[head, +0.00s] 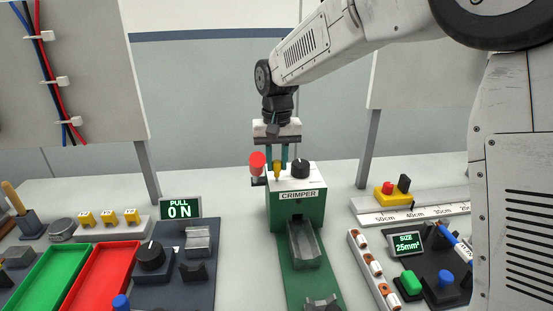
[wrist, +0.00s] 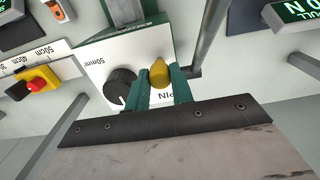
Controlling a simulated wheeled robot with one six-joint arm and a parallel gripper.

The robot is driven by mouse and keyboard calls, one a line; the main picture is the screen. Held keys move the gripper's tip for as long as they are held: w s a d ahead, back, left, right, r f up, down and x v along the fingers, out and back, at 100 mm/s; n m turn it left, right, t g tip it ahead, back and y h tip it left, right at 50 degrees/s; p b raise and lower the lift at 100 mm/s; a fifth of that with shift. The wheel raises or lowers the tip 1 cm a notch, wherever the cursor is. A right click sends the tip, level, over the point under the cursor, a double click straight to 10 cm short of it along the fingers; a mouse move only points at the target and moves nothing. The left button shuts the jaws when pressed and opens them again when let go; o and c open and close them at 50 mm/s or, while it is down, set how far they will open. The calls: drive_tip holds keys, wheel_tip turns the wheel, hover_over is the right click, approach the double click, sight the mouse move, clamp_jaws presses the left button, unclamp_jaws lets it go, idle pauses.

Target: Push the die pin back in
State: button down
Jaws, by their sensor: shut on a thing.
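The crimper (head: 297,210) is a green press with a white top and a "CRIMPER" label, standing in the middle of the table. The die pin (head: 278,171) is a yellow knob at its top, left of a black dial; it also shows in the wrist view (wrist: 160,74), by lettering that reads "PIN". My gripper (head: 277,161) points down over the crimper. Its teal fingers, also in the wrist view (wrist: 164,84), are shut on the pin from both sides. The pin's shaft is hidden, so its depth cannot be told.
A lever with a red ball (head: 257,163) stands close to the left of my gripper. The black dial (head: 300,168) is close to its right. A display (head: 180,208) reads "PULL 0 N". Trays lie at left; a size display (head: 407,243) and buttons are at right.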

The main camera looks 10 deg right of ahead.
sight(277, 161)
drive_tip(key=shift+s+f, duration=0.1)
drive_tip(key=shift+f, duration=0.85)
drive_tip(key=c, duration=1.2)
unclamp_jaws()
drive_tip(key=shift+r, duration=0.1)
wheel_tip(277, 161, up, 8)
drive_tip(key=shift+f, duration=0.2)
